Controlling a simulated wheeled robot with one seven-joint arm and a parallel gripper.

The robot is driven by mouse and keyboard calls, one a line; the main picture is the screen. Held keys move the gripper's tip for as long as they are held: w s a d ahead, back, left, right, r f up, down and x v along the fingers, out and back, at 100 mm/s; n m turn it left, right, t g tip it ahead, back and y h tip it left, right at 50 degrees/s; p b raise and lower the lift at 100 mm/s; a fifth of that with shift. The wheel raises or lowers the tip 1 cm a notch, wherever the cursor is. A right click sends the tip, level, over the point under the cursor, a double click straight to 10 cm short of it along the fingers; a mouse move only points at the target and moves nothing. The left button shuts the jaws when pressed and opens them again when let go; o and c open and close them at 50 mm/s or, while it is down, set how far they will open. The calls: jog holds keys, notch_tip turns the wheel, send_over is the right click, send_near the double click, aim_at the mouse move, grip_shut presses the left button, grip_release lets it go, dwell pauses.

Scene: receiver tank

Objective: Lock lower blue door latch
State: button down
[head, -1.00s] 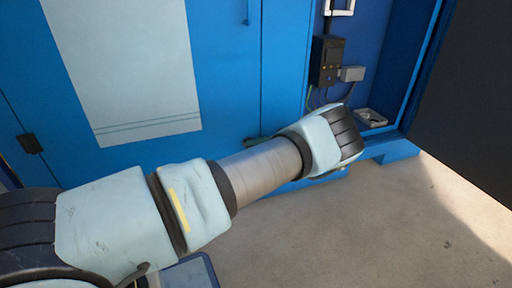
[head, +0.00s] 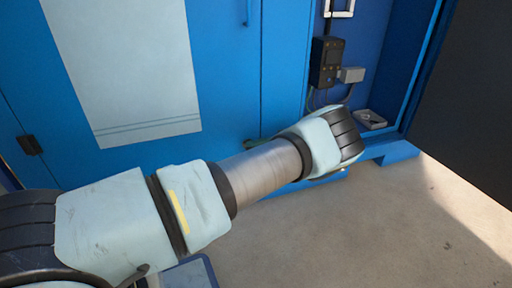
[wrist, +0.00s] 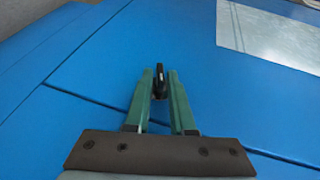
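In the wrist view, a small black latch (wrist: 160,82) stands out from the blue door (wrist: 85,75). My gripper (wrist: 160,76) has two green fingers, which are apart. The latch lies between the fingertips, with little space on either side. I cannot make out firm contact with either finger. In the head view, the blue door (head: 225,70) shows behind my arm. My arm hides the latch and nearly all of my gripper there; only a green sliver shows above the forearm.
A pale panel (head: 125,65) is on the door. Right of the door, an open blue bay holds a black box (head: 326,62) and a grey box (head: 352,75). A dark panel (head: 465,100) stands at the far right. Concrete floor (head: 390,225) is clear in front.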

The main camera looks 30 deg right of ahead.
jog(key=c, duration=0.9)
grip_release()
jog(key=shift+a, duration=0.1)
jog(key=shift+c, duration=0.2)
jog(key=b+v, duration=0.1)
jog(key=v, duration=0.9)
jog(key=shift+d, duration=0.35)
jog(key=shift+s, duration=0.2)
